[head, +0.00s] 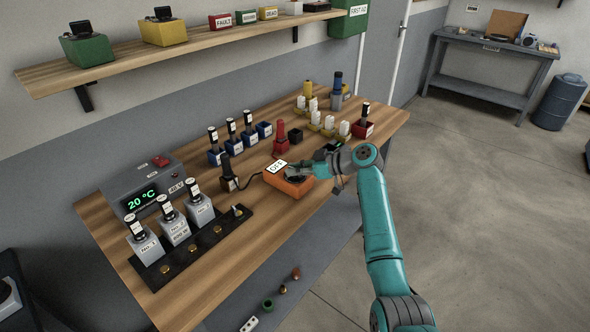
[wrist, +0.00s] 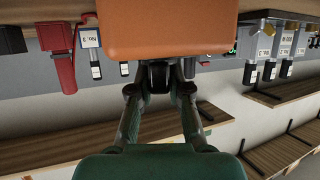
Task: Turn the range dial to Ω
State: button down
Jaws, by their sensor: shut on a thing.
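An orange meter (head: 294,188) lies on the wooden bench, with a white display (head: 277,167) that reads OFF standing at its back left edge. The meter also fills the top middle of the wrist view (wrist: 170,35). My gripper (head: 301,172) is over the meter's top, coming from the right. In the wrist view its two fingers (wrist: 160,82) are closed around a dark range dial (wrist: 159,73) at the meter's edge. The dial's marks, including Ω, are hidden or too small to read.
Left of the meter stands a black-handled item (head: 229,178) with a cable. A grey unit (head: 140,190) showing 20 °C is at the bench's left end. Behind are blue holders (head: 232,146) and a red item (head: 279,140). White and yellow items (head: 314,115) stand farther back.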

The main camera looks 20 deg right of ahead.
jog(key=m+t+h, duration=0.3)
jog(key=shift+f, duration=0.1)
jog(key=m+t+h, duration=0.2)
jog(key=m+h, duration=0.2)
jog(key=m, duration=0.1)
jog(key=shift+a, duration=0.1)
jog(key=m+h, duration=0.4)
jog(key=h, duration=0.2)
jog(key=shift+m+t, duration=0.4)
jog(key=shift+m+g+h, duration=0.5)
jog(key=shift+m+h, duration=0.9)
jog(key=shift+h, duration=0.2)
jog(key=c, duration=1.1)
grip_release()
